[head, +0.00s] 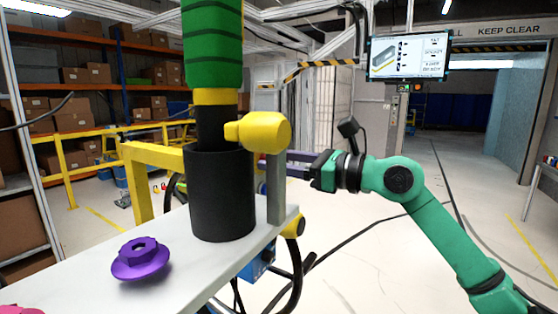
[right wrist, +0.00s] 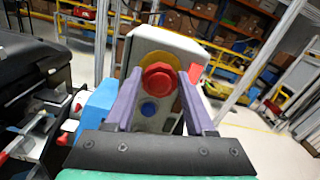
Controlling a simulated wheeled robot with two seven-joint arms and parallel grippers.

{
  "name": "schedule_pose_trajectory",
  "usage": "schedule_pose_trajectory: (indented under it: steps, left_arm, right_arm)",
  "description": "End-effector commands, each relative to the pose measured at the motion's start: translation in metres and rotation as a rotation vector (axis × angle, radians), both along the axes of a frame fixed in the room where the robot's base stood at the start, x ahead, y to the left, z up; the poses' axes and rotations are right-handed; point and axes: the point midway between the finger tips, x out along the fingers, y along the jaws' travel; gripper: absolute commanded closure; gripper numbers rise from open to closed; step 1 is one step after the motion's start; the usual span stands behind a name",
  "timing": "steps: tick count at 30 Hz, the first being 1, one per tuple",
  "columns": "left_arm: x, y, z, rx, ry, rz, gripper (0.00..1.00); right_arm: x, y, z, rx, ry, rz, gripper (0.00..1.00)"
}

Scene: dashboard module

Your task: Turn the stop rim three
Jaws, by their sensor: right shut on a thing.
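A red stop knob (right wrist: 159,82) with a rounded, stepped rim sits on a yellow disc (right wrist: 135,68) on a pale grey upright panel (right wrist: 175,42). My right gripper (right wrist: 161,78) has its two purple fingers on either side of the red knob, shut on its rim. In the head view my right gripper (head: 288,160) reaches in from the right to the panel (head: 275,190), seen edge-on. The knob itself is hidden there. My left gripper is in neither view.
A blue round button (right wrist: 149,108) sits below the knob. Cables hang below the table's right edge. The floor at right is open.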

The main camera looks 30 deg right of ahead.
Motion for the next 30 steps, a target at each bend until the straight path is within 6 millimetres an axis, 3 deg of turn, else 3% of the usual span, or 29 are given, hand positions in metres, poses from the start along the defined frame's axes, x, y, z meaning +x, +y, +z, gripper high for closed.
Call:
schedule_pose_trajectory:
  steps: [11,30]
  left_arm:
    - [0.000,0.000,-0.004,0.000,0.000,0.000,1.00]
    - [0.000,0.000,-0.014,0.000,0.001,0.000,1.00]
  right_arm:
    - [0.000,-0.001,-0.002,0.088,0.057,0.000,1.00]
    - [0.001,-0.002,-0.002,0.466,0.279,0.000,1.00]
